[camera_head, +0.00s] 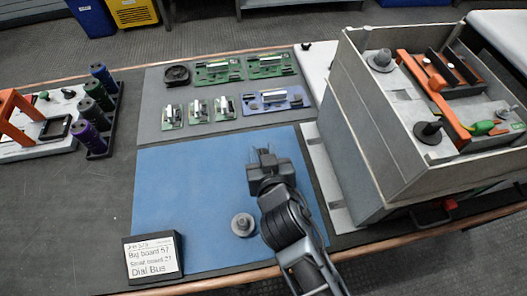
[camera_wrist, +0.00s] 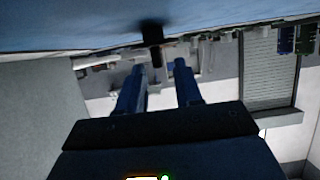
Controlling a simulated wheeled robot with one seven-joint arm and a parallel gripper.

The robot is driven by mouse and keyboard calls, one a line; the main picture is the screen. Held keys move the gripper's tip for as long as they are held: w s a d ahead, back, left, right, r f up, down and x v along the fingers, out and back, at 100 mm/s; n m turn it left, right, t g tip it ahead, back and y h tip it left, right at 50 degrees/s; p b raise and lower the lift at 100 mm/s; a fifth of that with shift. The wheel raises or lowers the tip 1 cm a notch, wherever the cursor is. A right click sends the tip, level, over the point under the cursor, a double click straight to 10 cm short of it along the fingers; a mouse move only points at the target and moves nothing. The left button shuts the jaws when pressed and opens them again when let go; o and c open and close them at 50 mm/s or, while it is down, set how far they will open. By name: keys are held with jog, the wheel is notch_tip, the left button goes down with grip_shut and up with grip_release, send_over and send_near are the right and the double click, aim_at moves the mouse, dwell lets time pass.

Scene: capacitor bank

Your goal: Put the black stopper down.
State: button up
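My gripper (camera_head: 265,154) is low over the far part of the blue mat (camera_head: 180,195) in the head view. In the wrist view its two fingers (camera_wrist: 160,66) are apart, with a gap between the tips. The black stopper (camera_wrist: 153,34) shows there just beyond the fingertips, its dark wide base against the blue mat and its stem towards the gap. No finger is seen pressing on the stem. In the head view I cannot make the stopper out apart from my dark gripper.
A grey round piece (camera_head: 242,225) and a label sign (camera_head: 153,257) stand at the mat's front. Circuit boards (camera_head: 219,70) lie behind the mat. A large grey box (camera_head: 365,125) stands to the right. The mat's left half is clear.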

jog(key=shift+s+f, duration=0.1)
jog(key=shift+f, duration=0.3)
jog(key=shift+r+p, duration=0.5)
jog(key=shift+p, duration=0.1)
jog(key=shift+s+r, duration=0.2)
jog(key=v, duration=1.1)
jog(key=shift+r, duration=0.3)
jog(key=shift+s+d, duration=0.1)
jog(key=s+d, duration=0.2)
jog(key=s+d+f, duration=0.1)
jog(key=s+d, duration=0.2)
jog(key=shift+s+d+f, duration=0.1)
jog(key=shift+s+d, duration=0.05)
jog(key=shift+d, duration=0.1)
jog(key=s+d+r+m+t+h, duration=0.1)
jog(key=s+d+r+h, duration=0.1)
jog(key=s+d+r, duration=0.4)
jog(key=s+d+r+m+h, duration=0.1)
jog(key=s+d+r+m, duration=0.1)
jog(key=s+d+r, duration=0.4)
jog(key=s+d, duration=0.4)
jog(key=s, duration=0.3)
jog(key=shift+s+t+h, duration=0.15)
jog(key=shift+t+h, duration=0.25)
